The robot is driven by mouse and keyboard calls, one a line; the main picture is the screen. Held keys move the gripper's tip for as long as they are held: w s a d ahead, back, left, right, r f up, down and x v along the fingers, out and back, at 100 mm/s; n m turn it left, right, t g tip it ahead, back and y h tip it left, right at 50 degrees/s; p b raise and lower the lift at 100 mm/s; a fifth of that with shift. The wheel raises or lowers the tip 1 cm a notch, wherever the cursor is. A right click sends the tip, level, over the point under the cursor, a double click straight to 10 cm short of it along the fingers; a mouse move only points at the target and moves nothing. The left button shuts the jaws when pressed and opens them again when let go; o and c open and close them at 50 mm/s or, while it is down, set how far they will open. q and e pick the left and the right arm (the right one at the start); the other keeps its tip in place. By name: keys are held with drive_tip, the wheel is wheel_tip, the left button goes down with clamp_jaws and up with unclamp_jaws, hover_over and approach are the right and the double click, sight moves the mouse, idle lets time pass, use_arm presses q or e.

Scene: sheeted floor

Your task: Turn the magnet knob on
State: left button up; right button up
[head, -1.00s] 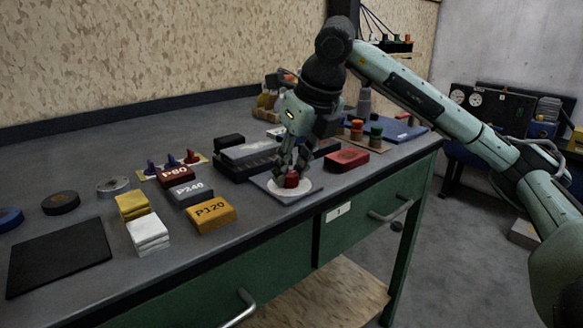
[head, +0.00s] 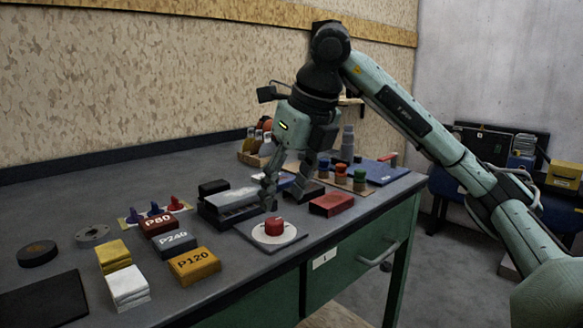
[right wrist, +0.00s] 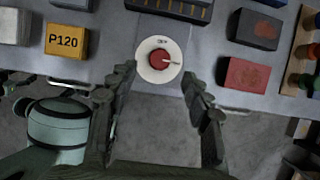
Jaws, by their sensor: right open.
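The magnet knob (head: 275,226) is a red knob on a round white dial (head: 290,234), set on a grey plate near the bench's front edge. In the right wrist view the red knob (right wrist: 159,59) has a pale pointer line aimed to the right and slightly toward the bench edge. Small lettering above it on the dial is too small to read surely. My right gripper (head: 284,196) is open and empty, above and behind the knob, apart from it. Its fingers (right wrist: 161,76) show on either side of the dial in the wrist view. My left gripper is not in view.
A red block (head: 331,204) sits right of the plate. A dark slotted block (head: 232,203) is behind left. Labelled blocks, such as the yellow P120 (head: 194,265), lie to the left. Small coloured-top cylinders (head: 341,172) stand at the back right.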

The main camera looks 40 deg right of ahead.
drive_tip(key=v, duration=0.5)
drive_tip(key=shift+s+r, duration=0.1)
drive_tip(key=shift+r, duration=0.25)
idle(0.3)
